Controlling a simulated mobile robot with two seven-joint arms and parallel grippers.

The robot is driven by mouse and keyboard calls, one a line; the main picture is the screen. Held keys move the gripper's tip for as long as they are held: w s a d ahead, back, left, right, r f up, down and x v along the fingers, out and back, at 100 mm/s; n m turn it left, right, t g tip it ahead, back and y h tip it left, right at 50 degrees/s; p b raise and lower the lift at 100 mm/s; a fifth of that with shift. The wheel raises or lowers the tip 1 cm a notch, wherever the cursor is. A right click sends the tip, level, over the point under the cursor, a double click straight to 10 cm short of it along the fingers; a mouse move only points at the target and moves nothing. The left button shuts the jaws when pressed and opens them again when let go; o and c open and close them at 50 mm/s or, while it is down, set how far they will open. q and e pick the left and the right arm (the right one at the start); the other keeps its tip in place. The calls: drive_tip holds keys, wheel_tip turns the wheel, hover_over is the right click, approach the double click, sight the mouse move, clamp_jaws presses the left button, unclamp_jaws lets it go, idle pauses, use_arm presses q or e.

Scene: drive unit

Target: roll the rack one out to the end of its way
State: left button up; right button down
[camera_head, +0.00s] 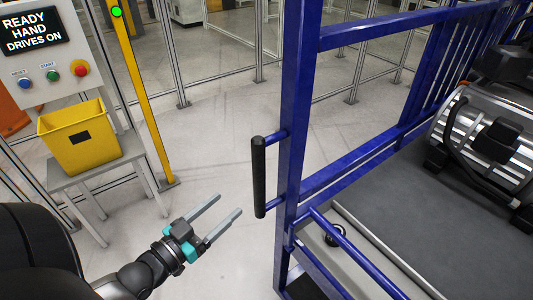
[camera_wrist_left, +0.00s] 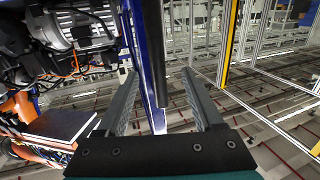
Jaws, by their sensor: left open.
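The rack (camera_head: 291,110) is a blue tubular frame on the right side of the head view, with a grey deck (camera_head: 400,215). A black upright handle (camera_head: 258,175) stands off its near left post. My left gripper (camera_head: 228,204) is open and empty, a little left of and below the handle, with its two grey fingers pointing toward it. In the left wrist view, the black handle (camera_wrist_left: 152,50) shows ahead, in line with the gap between the open fingers (camera_wrist_left: 160,88). It appears apart from them. My right gripper is not in view.
A drive unit (camera_head: 490,140) rests on the rack's deck. At left, a yellow bin (camera_head: 78,137) stands on a small table (camera_head: 97,166) below a button panel (camera_head: 45,60) reading "READY HAND DRIVES ON". A yellow post (camera_head: 143,95) stands nearby. The floor (camera_head: 215,150) between is clear.

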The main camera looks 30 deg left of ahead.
use_arm(q)
drive_tip(key=w+d+r, duration=0.2)
drive_tip(key=w, duration=1.3)
drive_tip(key=shift+d, duration=0.3)
drive_tip(key=shift+w, duration=0.1)
clamp_jaws()
idle(1.1)
